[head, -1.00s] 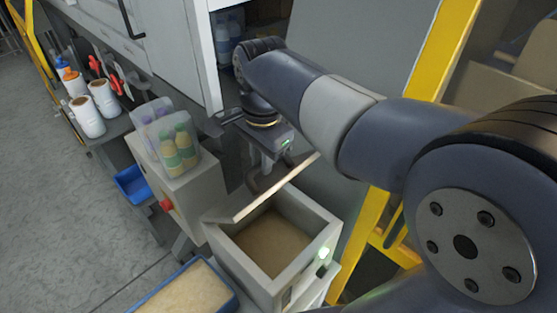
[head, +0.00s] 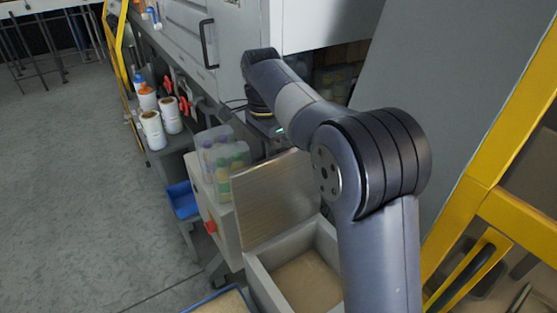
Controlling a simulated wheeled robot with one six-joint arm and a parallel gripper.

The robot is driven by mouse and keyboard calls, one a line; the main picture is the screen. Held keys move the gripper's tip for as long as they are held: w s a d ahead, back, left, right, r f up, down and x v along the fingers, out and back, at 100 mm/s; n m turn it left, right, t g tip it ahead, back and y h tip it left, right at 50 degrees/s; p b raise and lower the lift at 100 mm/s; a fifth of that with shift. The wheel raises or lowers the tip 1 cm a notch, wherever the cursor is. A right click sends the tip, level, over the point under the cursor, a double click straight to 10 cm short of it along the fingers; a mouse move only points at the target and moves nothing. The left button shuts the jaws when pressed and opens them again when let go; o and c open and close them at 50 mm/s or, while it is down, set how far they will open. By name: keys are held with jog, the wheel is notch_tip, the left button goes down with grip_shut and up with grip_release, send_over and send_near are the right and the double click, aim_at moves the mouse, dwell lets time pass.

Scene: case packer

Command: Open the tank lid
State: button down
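The tank (head: 264,285) is a grey box at the lower centre of the head view. Its opening shows a tan, grainy fill (head: 305,281). The tank lid (head: 279,198) is a flat metallic panel that stands raised, tilted up at the far-left side of the opening. My gripper's body shows behind the lid's upper edge, with a small green light on it. The gripper's fingers are hidden behind the lid and my arm, so I cannot see their opening or whether they touch the lid. My arm covers the tank's right side.
Left of the lid stand clear packs of bottles (head: 222,165) on a machine with a red button (head: 210,227). A blue bin (head: 183,201) and white rolls (head: 153,130) are further left. A yellow frame (head: 505,130) stands at right. Grey floor at left is clear.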

jog(key=shift+w+a+f, duration=0.4)
jog(key=shift+w+a, duration=0.15)
jog(key=shift+w, duration=0.1)
jog(key=c, duration=1.4)
grip_release()
jog(key=shift+r, duration=0.1)
jog(key=shift+o, duration=0.2)
jog(key=shift+r, duration=0.1)
notch_tip(320, 180, up, 7)
jog(key=shift+w+a+r, duration=0.15)
jog(key=shift+w, duration=0.1)
